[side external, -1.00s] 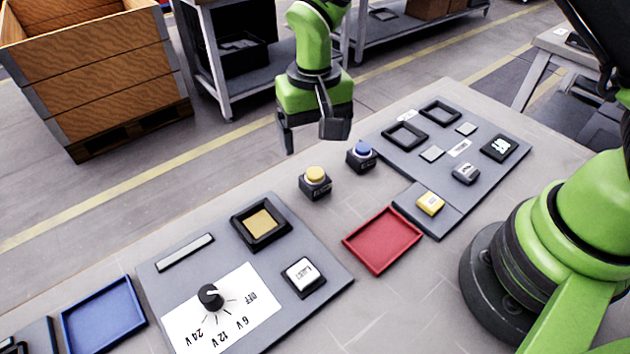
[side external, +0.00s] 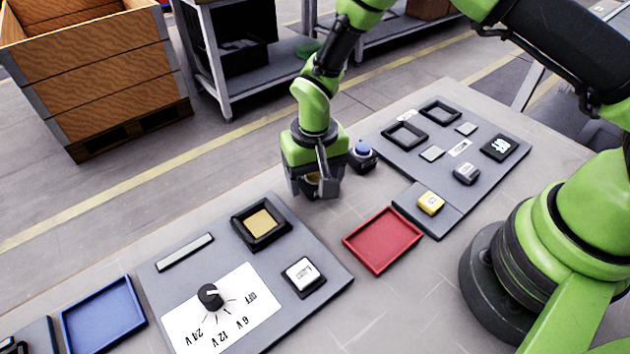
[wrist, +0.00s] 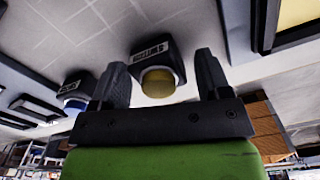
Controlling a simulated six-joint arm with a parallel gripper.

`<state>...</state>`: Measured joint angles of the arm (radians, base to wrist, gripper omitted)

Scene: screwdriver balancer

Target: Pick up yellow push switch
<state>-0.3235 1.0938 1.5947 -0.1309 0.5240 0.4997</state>
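The yellow push switch (wrist: 158,82) has a round yellow button on a dark labelled base and stands upright on the table. In the side external view it is mostly hidden by my gripper (side external: 314,188), which is lowered over it and points down. In the wrist view the switch sits between the two fingers of my gripper (wrist: 162,68). The fingers are apart, with a visible gap on each side of the switch. A similar blue push switch (side external: 362,154) stands just behind and to the right, and it also shows in the wrist view (wrist: 75,92).
A red tray (side external: 383,240) lies to the right front. A grey panel with a dial (side external: 330,270) is at the front left, with a blue tray (side external: 104,312) beyond it. Another grey panel (side external: 490,185) with sockets and buttons is at the right.

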